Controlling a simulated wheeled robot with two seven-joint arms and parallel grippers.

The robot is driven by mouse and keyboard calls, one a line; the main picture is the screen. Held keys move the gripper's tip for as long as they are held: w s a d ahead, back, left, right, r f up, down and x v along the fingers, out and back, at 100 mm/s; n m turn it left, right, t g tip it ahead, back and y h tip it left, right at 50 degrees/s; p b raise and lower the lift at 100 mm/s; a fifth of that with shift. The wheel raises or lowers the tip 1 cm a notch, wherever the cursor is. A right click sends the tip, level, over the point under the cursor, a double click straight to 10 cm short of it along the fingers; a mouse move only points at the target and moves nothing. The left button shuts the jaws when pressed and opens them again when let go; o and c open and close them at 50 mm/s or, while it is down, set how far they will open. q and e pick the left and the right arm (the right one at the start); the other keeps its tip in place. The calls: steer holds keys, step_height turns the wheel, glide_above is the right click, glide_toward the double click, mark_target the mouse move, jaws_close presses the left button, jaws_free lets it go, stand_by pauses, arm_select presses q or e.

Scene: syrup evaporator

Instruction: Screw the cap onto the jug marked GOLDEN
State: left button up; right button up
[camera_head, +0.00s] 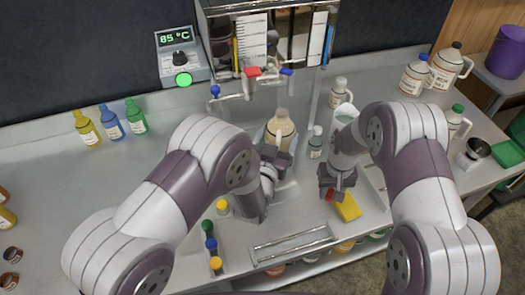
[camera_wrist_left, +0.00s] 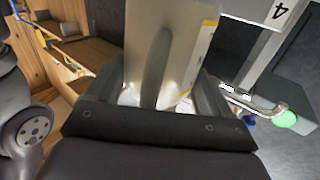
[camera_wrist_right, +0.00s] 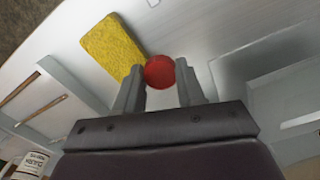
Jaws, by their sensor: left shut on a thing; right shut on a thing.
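A jug (camera_head: 281,125) with a tan upper part stands below the taps at the middle of the counter. My left gripper (camera_head: 276,160) is shut on it. In the left wrist view the pale jug (camera_wrist_left: 188,45) and its handle fill the space between the fingers; no label text is readable. My right gripper (camera_head: 334,187) is shut on a red cap (camera_wrist_right: 160,71), held between its fingertips above the counter, to the right of the jug and apart from it. The cap shows only as a small red spot (camera_head: 330,195) in the head view.
A yellow sponge (camera_head: 348,207) lies close to my right gripper. The evaporator taps (camera_head: 252,72) hang behind the jug. A small bottle (camera_head: 316,142) stands right of the jug. Several loose caps (camera_head: 210,243) lie in front of my left arm.

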arm_select(q)
steer(key=w+d+r, duration=0.2)
steer(key=d+r, duration=0.2)
steer(key=d, duration=0.2)
steer(key=shift+w+d, duration=0.15)
steer(key=shift+w, duration=0.15)
arm_select(e)
steer(key=shift+f, duration=0.3)
arm_select(q)
steer(key=shift+r, duration=0.1)
